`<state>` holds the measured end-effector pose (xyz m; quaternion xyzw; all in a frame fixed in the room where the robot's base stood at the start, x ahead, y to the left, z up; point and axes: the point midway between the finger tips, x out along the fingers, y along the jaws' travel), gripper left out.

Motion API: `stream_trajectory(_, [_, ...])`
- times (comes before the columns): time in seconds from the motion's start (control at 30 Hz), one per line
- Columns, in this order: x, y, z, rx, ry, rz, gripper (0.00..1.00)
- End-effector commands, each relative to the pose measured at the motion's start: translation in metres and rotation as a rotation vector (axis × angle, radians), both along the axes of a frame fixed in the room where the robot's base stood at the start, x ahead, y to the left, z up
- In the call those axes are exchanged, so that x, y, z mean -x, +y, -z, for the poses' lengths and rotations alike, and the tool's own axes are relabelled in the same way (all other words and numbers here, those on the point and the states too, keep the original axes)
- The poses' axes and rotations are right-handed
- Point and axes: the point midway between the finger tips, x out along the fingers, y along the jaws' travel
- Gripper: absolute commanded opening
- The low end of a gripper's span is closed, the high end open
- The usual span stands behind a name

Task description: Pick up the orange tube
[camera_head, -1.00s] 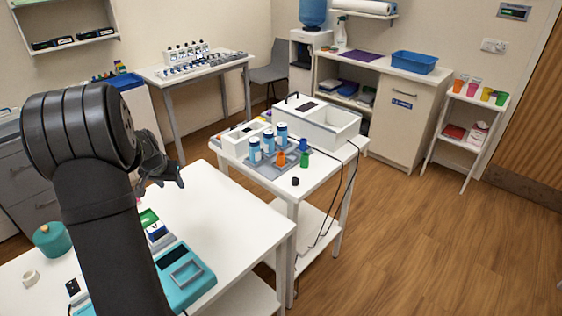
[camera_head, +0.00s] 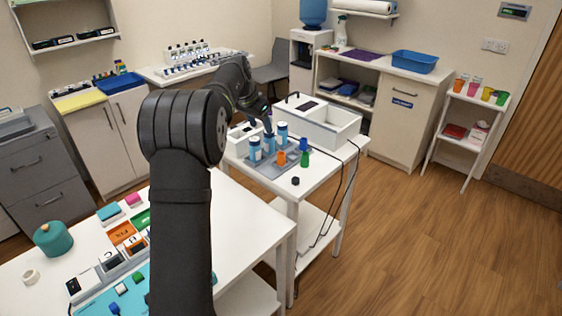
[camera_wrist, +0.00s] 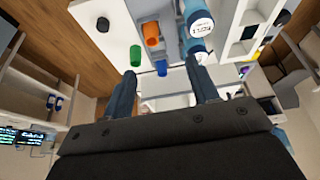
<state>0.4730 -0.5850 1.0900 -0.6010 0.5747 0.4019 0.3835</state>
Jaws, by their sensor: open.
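The orange tube (camera_head: 281,158) stands upright in the grey tray (camera_head: 262,166) on the white cart; it also shows in the wrist view (camera_wrist: 152,35) near the top centre. A green tube (camera_head: 305,159) and a blue tube (camera_head: 303,145) are to its right in the head view. Blue-and-white bottles (camera_head: 255,151) stand to its left and behind it. My gripper (camera_head: 267,127) is over the bottles, behind the orange tube. In the wrist view its two fingers (camera_wrist: 161,80) are apart with nothing held, and the orange tube is beyond their tips.
A white box (camera_head: 326,126) stands at the cart's back and a small black cap (camera_head: 295,181) lies near its front. Black cables (camera_head: 349,180) hang down the cart's right side. The near white table (camera_head: 238,213) has a clear stretch beside the cart.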

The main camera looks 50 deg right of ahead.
Motion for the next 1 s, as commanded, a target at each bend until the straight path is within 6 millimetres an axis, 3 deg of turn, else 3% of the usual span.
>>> stream_trajectory(0.17, [0.016, -0.019, -0.001, -0.003, 0.0, 0.049, 0.54])
stream_trajectory(0.63, [0.015, -0.054, 0.087, -0.003, 0.0, 0.047, 0.54])
stream_trajectory(1.0, [0.016, -0.065, 0.112, -0.001, -0.001, 0.046, 0.54])
